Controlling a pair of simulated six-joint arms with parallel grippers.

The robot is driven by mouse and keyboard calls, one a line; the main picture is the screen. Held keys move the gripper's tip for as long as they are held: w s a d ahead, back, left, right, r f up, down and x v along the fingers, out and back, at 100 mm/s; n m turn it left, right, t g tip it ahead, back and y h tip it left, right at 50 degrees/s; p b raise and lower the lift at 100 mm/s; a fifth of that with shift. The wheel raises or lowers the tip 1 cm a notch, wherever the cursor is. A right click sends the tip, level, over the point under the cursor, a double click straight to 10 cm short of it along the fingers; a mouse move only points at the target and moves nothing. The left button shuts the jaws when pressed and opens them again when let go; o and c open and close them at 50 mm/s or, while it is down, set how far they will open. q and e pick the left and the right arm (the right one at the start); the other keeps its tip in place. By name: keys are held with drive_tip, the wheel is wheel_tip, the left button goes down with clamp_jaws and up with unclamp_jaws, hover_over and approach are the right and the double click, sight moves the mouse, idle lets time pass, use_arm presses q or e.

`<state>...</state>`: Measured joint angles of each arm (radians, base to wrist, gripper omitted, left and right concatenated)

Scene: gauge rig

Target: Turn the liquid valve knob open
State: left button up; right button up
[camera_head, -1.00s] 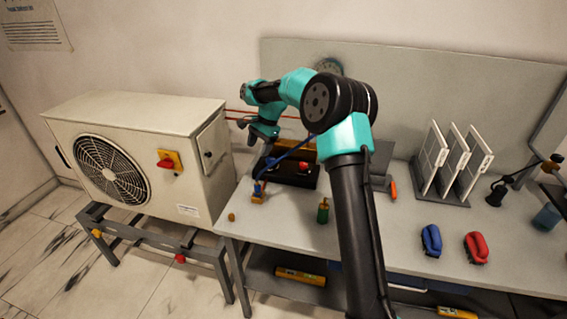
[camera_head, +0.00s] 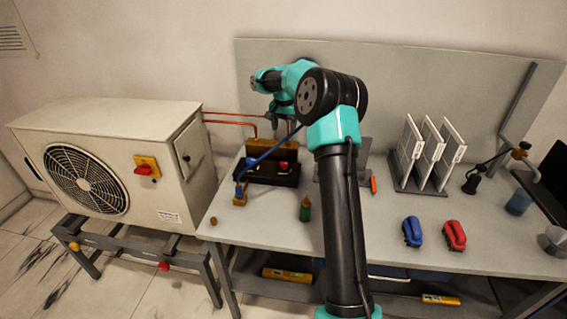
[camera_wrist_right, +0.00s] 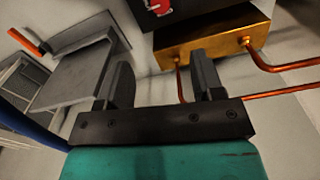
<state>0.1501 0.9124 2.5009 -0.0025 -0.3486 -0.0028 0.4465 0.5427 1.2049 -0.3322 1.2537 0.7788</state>
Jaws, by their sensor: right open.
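A dark valve block (camera_head: 268,178) stands at the back left of the workbench, with a blue knob (camera_head: 252,163) and a red knob (camera_head: 284,166) on it. I cannot tell from the pictures which is the liquid valve. A brass-coloured block (camera_head: 262,147) sits behind it. My right gripper (camera_head: 287,124) is above and behind the red knob. In the right wrist view its fingers (camera_wrist_right: 163,80) are apart and empty. The red knob (camera_wrist_right: 158,7) is at the top edge there, beyond the fingertips, beside the brass block (camera_wrist_right: 215,38). My left gripper is not in view.
Copper pipes (camera_head: 232,123) run to the outdoor unit (camera_head: 108,160) at left. A grey stand (camera_wrist_right: 85,75) is beside the gripper.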

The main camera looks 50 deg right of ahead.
sight(284, 163)
wheel_tip(284, 163, down, 17)
drive_tip(key=shift+r, duration=0.2)
idle(0.4)
drive_tip(key=c, duration=0.9)
